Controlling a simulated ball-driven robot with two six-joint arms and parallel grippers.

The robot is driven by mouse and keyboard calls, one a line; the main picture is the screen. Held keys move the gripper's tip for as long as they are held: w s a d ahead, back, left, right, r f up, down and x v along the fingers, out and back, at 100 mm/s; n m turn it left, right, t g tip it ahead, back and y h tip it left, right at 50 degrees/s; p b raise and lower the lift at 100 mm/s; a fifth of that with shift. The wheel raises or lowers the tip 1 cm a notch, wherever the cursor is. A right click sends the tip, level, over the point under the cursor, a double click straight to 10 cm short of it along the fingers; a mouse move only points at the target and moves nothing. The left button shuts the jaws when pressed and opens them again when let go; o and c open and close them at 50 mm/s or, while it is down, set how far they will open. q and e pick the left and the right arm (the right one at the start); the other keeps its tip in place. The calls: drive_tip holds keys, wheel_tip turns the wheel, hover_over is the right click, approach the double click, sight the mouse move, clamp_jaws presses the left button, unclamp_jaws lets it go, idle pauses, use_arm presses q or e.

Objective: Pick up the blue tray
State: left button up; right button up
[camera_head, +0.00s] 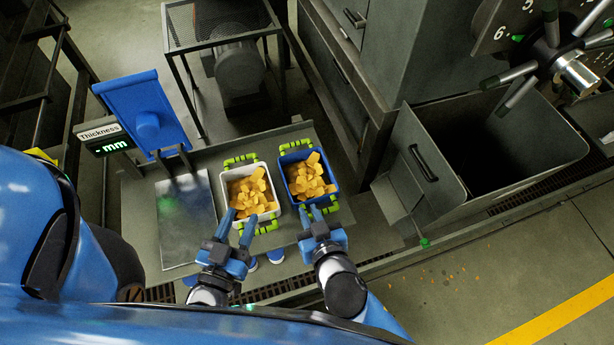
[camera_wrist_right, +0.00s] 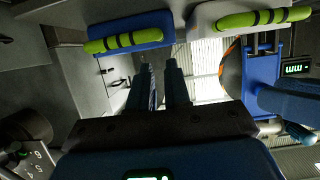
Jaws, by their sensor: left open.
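The blue tray (camera_head: 296,155) stands on the metal bench, filled with yellow-orange chunks. It has green handles with dark bands at its far and near ends. In the right wrist view the blue tray (camera_wrist_right: 152,23) shows at the top with one green handle (camera_wrist_right: 125,42). My right gripper (camera_head: 310,212) is at the tray's near end, close to the near handle; its fingers are apart with nothing seen between them. Whether it touches the handle is unclear. My left gripper (camera_head: 240,220) is open at the near end of the white tray (camera_head: 231,174).
The white tray, also full of chunks and green-handled, stands just left of the blue tray. A metal plate (camera_head: 186,220) and a blue stand with a thickness display (camera_head: 109,146) are further left. An open grey bin (camera_head: 428,165) is at the right.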

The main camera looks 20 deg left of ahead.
sight(293, 204)
drive_tip(key=shift+s+a+r, duration=0.15)
drive_tip(key=shift+a+r, duration=0.05)
drive_tip(key=shift+a, duration=0.35)
drive_tip(key=shift+s+a+r, duration=0.15)
drive_tip(key=shift+a, duration=0.4)
use_arm(q)
drive_tip(key=shift+w+d+f+b, duration=0.1)
drive_tip(key=shift+f+b, duration=0.35)
drive_tip(key=shift+b, duration=0.05)
use_arm(e)
drive_tip(key=x, duration=0.4)
drive_tip(key=shift+x, duration=0.85)
use_arm(q)
drive_tip(key=shift+f+b, duration=1)
use_arm(e)
drive_tip(key=shift+x, duration=2.55)
drive_tip(key=shift+r, duration=0.1)
drive_tip(key=shift+s, duration=0.1)
clamp_jaws()
